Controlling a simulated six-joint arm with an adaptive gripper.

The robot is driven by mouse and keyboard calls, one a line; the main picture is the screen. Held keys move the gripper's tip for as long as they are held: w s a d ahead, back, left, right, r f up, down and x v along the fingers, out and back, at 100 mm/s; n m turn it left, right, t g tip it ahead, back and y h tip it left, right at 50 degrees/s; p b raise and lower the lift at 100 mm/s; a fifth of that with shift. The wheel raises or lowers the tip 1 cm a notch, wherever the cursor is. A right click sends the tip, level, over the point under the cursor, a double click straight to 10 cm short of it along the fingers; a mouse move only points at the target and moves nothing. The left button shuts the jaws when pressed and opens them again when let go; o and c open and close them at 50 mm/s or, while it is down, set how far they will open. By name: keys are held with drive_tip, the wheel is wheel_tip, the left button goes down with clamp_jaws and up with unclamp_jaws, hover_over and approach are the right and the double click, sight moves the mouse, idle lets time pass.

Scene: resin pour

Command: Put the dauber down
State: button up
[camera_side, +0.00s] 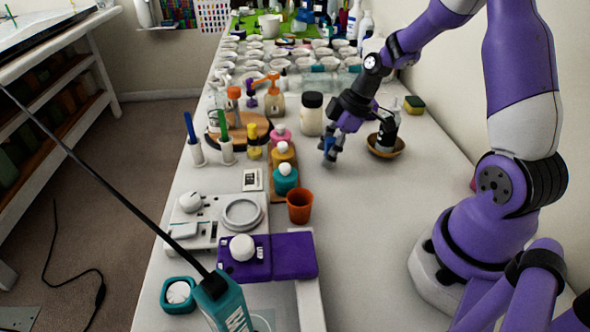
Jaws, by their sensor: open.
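Pink (281,136), orange (283,156) and teal (286,181) bottles with white rounded tops, which look like daubers, stand upright in a row on a narrow wooden strip at mid-table. I cannot tell which one is the task's dauber. My gripper (329,156) is open and points down, close above the table to the right of that row and apart from the bottles. A small blue patch shows at its fingers; I cannot tell whether it is part of the gripper.
An orange cup (300,206) stands in front of the row. A scale (242,213) and purple case (293,254) lie nearer.

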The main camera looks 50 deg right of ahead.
drive_tip(key=v, duration=1.1)
drive_tip(key=s+a+r+m+t+h, duration=0.1)
drive_tip(key=s+a+r+m, duration=0.1)
drive_tip(key=s+a+m, duration=0.2)
drive_tip(key=s+a+r+m+t+h, duration=0.1)
drive_tip(key=s+a+r+m+h, duration=0.1)
drive_tip(key=a+m, duration=0.3)
drive_tip(key=s+a+r, duration=0.1)
drive_tip(key=a, duration=0.2)
drive_tip(key=shift+s, duration=0.4)
drive_tip(key=shift+a+r, duration=0.1)
drive_tip(key=shift+a, duration=0.05)
